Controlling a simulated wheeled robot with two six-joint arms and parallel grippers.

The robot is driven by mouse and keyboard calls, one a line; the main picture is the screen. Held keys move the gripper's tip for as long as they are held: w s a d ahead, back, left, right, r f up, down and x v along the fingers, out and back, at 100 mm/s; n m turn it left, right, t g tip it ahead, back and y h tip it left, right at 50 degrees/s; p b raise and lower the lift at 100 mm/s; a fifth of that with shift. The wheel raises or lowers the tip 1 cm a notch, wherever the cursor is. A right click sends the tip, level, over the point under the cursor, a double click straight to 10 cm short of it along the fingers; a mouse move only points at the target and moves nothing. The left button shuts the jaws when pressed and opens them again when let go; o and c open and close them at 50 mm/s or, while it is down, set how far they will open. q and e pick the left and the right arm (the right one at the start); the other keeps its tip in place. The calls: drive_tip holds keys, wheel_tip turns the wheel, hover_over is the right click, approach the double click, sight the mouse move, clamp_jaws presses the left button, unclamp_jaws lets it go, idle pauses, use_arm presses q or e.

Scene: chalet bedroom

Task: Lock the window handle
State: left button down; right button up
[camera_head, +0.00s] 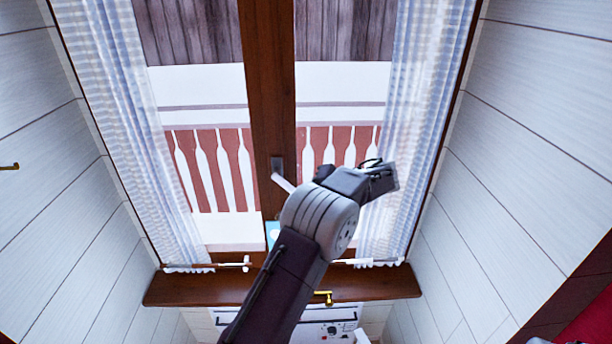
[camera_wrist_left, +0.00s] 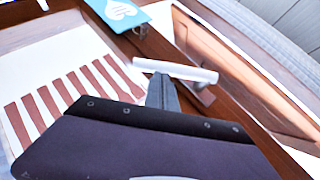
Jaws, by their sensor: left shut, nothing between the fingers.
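The window handle is a white bar on a dark plate, fixed to the brown middle post of the window. In the head view the handle (camera_head: 283,183) slants down to the right, and its lower end meets the outline of my arm. In the left wrist view the handle (camera_wrist_left: 176,70) lies across the picture just beyond my left gripper (camera_wrist_left: 162,84). The fingers are shut and empty, with their tips close to the bar; I cannot tell whether they touch it. My left arm hides the fingers in the head view. My right gripper is not in view.
A blue card (camera_head: 272,233) with a white heart is low on the middle post; it also shows in the left wrist view (camera_wrist_left: 120,12). Sheer curtains (camera_head: 130,120) hang at both sides. A brown sill (camera_head: 195,287) runs below, with a white appliance (camera_head: 325,330) under it.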

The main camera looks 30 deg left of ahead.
use_arm(q)
drive_tip(key=s+a+f+m+g+y+b, duration=0.1)
drive_tip(key=s+a+f+m+y+b, duration=0.1)
drive_tip(key=y+b, duration=0.5)
drive_tip(key=shift+s+a+f+m+b, duration=0.15)
drive_tip(key=shift+a+f+m+b, duration=0.8)
drive_tip(key=shift+f+b, duration=0.5)
